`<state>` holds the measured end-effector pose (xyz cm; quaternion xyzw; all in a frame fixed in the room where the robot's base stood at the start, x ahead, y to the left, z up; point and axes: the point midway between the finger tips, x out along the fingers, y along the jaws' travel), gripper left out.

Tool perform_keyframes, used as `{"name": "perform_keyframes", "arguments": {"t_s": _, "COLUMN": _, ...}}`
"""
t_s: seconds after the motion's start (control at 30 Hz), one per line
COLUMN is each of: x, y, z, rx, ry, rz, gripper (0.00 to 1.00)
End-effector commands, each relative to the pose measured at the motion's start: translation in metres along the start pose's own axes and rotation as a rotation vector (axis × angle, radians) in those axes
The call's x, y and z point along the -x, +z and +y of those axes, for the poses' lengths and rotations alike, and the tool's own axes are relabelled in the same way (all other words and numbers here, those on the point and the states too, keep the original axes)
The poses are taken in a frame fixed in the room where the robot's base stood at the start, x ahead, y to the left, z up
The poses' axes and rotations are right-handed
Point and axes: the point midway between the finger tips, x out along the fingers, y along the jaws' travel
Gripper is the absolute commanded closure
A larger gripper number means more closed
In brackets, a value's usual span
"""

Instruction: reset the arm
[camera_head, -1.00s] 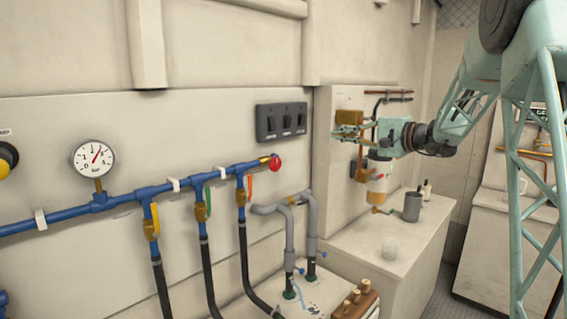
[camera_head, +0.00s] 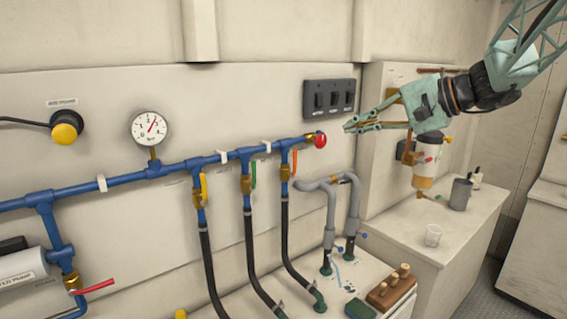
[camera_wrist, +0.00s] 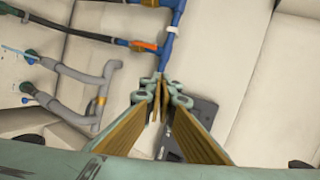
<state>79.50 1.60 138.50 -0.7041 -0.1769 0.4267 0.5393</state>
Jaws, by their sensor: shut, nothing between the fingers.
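My gripper (camera_head: 350,126) is a pale green two-finger gripper at the right of the head view. Its fingers are together and hold nothing. It points left, in front of the wall panel, near the red knob (camera_head: 320,140) at the end of the blue pipe and below the black switch panel (camera_head: 329,98). In the wrist view my gripper (camera_wrist: 160,84) shows its fingertips meeting in the middle, with the switch panel (camera_wrist: 190,120) partly hidden behind the right finger. I cannot tell from these views how far the fingertips are from the wall.
The blue pipe (camera_head: 120,180) runs along the wall with a gauge (camera_head: 152,128) and several valves. Grey pipes (camera_head: 327,210) rise below my gripper.

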Motion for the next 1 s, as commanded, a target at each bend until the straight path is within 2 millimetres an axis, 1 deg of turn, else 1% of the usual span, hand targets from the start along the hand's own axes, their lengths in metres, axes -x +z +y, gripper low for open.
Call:
{"name": "perform_keyframes", "arguments": {"t_s": 0.03, "x": 0.001, "y": 0.016, "z": 0.0, "rx": 0.012, "ry": 0.02, "rz": -0.012, "gripper": 1.0}}
{"name": "perform_keyframes", "arguments": {"t_s": 0.1, "x": 0.003, "y": 0.035, "z": 0.002, "rx": 0.025, "ry": 0.049, "rz": -0.029, "gripper": 1.0}}
{"name": "perform_keyframes", "arguments": {"t_s": 0.4, "x": 0.016, "y": 0.114, "z": 0.018, "rx": 0.088, "ry": 0.177, "rz": -0.091, "gripper": 1.0}}
{"name": "perform_keyframes", "arguments": {"t_s": 0.7, "x": 0.038, "y": 0.185, "z": 0.042, "rx": 0.157, "ry": 0.304, "rz": -0.138, "gripper": 1.0}}
{"name": "perform_keyframes", "arguments": {"t_s": 1.0, "x": 0.067, "y": 0.247, "z": 0.07, "rx": 0.234, "ry": 0.428, "rz": -0.17, "gripper": 1.0}}
